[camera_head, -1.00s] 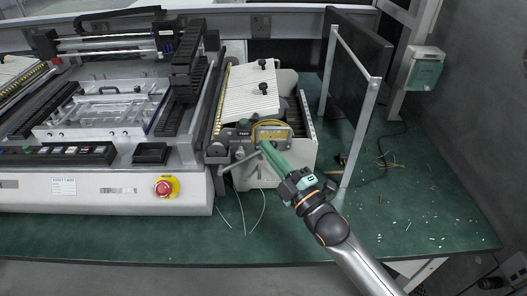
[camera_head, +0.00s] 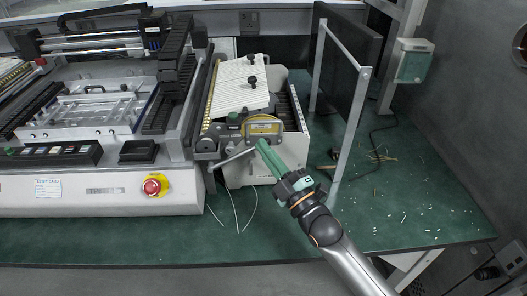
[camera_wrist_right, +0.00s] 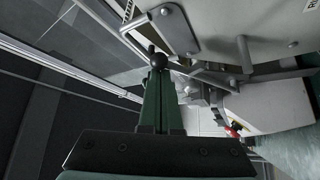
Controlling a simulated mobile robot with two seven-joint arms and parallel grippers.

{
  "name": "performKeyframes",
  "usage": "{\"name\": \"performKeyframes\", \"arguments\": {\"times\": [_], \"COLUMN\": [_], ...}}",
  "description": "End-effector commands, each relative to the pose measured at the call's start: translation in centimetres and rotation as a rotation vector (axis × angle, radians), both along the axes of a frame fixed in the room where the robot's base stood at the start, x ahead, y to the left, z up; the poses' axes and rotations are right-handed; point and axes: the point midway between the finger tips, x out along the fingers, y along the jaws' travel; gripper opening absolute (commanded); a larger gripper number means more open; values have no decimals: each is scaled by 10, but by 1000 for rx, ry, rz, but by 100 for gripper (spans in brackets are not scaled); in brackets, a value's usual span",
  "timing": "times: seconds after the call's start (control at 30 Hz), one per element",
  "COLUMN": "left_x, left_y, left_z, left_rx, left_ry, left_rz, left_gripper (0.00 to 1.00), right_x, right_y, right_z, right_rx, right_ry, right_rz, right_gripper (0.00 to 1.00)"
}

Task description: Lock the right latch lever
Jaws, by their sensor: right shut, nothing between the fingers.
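The latch lever (camera_head: 232,158) is a grey bar at the front of the white feeder unit (camera_head: 241,175) in the head view. It slants down to the left from near my fingertips. My right gripper (camera_head: 262,145) has green fingers and is shut and empty, reaching in from the lower right. My left gripper is out of view.
A large white machine (camera_head: 100,200) with a red stop button (camera_head: 152,186) stands on the left. A grey metal frame (camera_head: 350,120) and a dark panel (camera_head: 345,60) stand right of the feeder. The green table (camera_head: 420,200) is mostly clear on the right, with small scraps.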

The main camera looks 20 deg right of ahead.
Motion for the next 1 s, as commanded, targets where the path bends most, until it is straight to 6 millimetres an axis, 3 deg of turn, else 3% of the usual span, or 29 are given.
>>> {"name": "performKeyframes", "arguments": {"times": [0.2,0.5,1.0], "left_x": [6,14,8], "left_y": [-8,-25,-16], "left_z": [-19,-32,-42], "left_rx": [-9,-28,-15], "left_ry": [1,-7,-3], "left_rz": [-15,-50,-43], "left_gripper": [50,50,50], "right_x": [-2,-4,-5], "right_y": [-8,-16,-19], "right_z": [-23,-48,-57], "right_rx": [108,282,373], "right_ry": [-28,-79,-106], "right_rz": [-2,-1,0], "right_gripper": [0,0,0]}}
